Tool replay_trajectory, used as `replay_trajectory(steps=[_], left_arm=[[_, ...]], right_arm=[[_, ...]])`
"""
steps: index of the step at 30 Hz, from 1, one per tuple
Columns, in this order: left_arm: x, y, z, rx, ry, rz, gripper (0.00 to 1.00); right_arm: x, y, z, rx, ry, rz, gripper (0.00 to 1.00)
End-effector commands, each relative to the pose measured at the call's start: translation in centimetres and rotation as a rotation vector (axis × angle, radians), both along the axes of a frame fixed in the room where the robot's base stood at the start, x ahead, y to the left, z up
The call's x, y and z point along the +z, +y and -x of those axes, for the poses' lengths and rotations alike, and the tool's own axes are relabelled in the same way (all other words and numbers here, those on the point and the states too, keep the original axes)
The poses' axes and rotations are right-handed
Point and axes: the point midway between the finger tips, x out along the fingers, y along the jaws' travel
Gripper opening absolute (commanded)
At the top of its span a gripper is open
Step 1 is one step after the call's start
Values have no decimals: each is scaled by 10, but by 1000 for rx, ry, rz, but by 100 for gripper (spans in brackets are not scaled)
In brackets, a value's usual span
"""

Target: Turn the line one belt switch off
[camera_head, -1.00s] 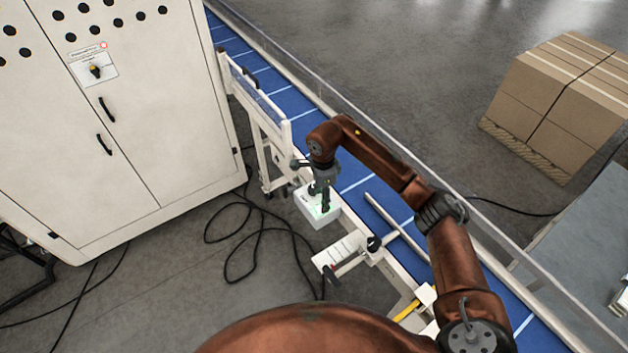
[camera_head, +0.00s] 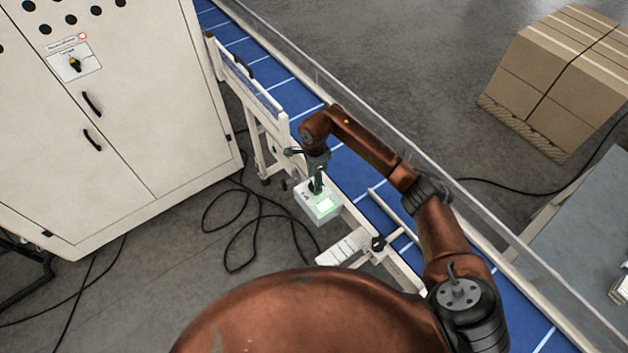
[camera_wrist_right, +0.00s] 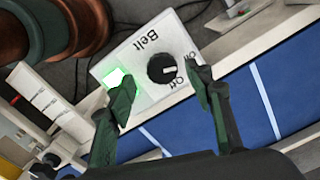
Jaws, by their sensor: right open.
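The belt switch is a white box (camera_head: 309,207) on the near side of the conveyor, with a lit green lamp (camera_head: 325,206). In the right wrist view the box (camera_wrist_right: 150,92) reads "Belt" and carries a black round knob (camera_wrist_right: 165,69) with a white pointer mark. Small "Off" lettering shows beside the knob; the rest of the lettering is hard to read. My right gripper (camera_head: 316,186) is over the box's far part. In the wrist view its open fingers (camera_wrist_right: 161,90) stand on either side of the knob, one overlapping the lamp; contact cannot be told. My left gripper is not in view.
The blue conveyor belt (camera_head: 345,165) runs diagonally beneath my right arm, with a clear guard along its far side. A white cabinet (camera_head: 150,140) with another rotary switch (camera_head: 75,64) stands left. Black cables (camera_head: 262,215) lie on the floor. Stacked cartons (camera_head: 560,80) stand right.

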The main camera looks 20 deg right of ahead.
Motion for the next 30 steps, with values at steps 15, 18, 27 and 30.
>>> replay_trajectory(steps=[15, 18, 27, 30], left_arm=[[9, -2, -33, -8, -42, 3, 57], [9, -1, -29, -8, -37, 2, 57], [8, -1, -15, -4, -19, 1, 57], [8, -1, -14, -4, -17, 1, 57]], right_arm=[[-21, 3, -1, 5, -1, 0, 47], [-21, 3, -1, 5, -1, 0, 40], [-20, 3, -1, 5, -1, -1, 20], [-20, 3, -1, 5, -1, -1, 13]])
